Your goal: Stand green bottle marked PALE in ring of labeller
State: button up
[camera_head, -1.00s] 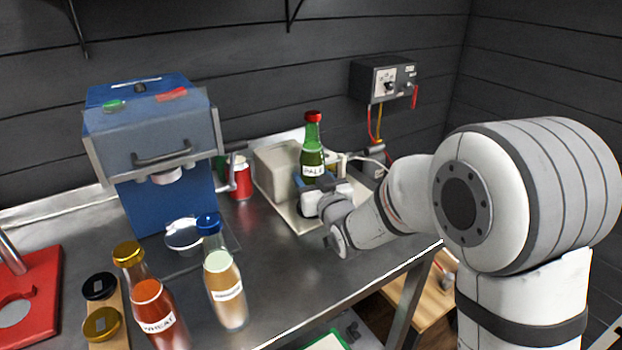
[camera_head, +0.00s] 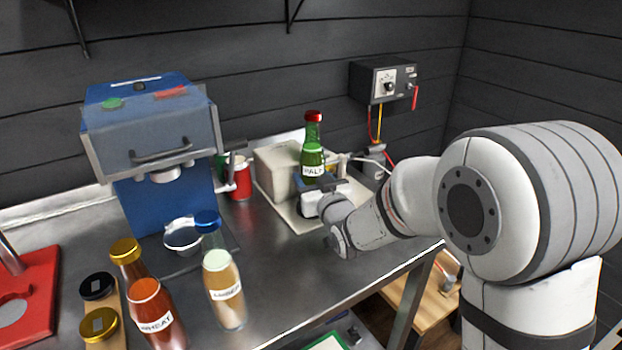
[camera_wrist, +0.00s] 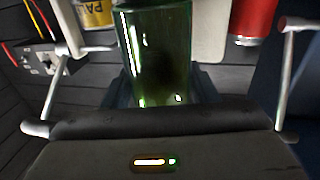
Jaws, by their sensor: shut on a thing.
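The green bottle (camera_head: 313,158), with a red cap and a white label, stands roughly upright at the back of the bench. My gripper (camera_head: 323,186) is shut on its lower part. In the wrist view the green glass (camera_wrist: 157,50) sits between the dark fingers. The bottle is over or on the pale base plate (camera_head: 292,217) beside a beige box (camera_head: 277,165), which looks like the labeller. The ring is hidden behind the gripper and bottle, so I cannot tell whether the bottle's foot is inside it.
A red can (camera_head: 241,178) stands left of the beige box. A blue machine (camera_head: 165,195) with a handle stands further left. A reddish bottle (camera_head: 155,308) and an amber bottle (camera_head: 222,285) stand at the front. A grey control box (camera_head: 383,80) hangs on the wall.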

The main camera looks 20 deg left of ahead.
jog(key=shift+s+d+f+b, duration=0.1)
jog(key=shift+s+f+b, duration=0.05)
jog(key=shift+f+b, duration=0.4)
jog(key=shift+f, duration=0.35)
jog(key=shift+s+d+f+g+b, duration=0.1)
jog(key=shift+s+f+g+b, duration=0.1)
jog(key=shift+f+b, duration=0.45)
jog(key=shift+s+d+f+g+b, duration=0.1)
jog(key=shift+s+f+b, duration=0.05)
jog(key=shift+f+b, duration=0.5)
dwell(0.5)
jog(key=shift+a+r, duration=0.1)
jog(key=shift+r, duration=0.2)
jog(key=shift+w+a+r+p, duration=0.15)
jog(key=shift+w+r+p, duration=0.1)
jog(key=shift+r+p, duration=0.35)
jog(key=shift+w+a+r+p, duration=0.1)
jog(key=shift+w+r+p, duration=0.15)
jog(key=shift+r, duration=0.5)
jog(key=shift+r+p, duration=0.6)
jog(key=shift+r, duration=1.05)
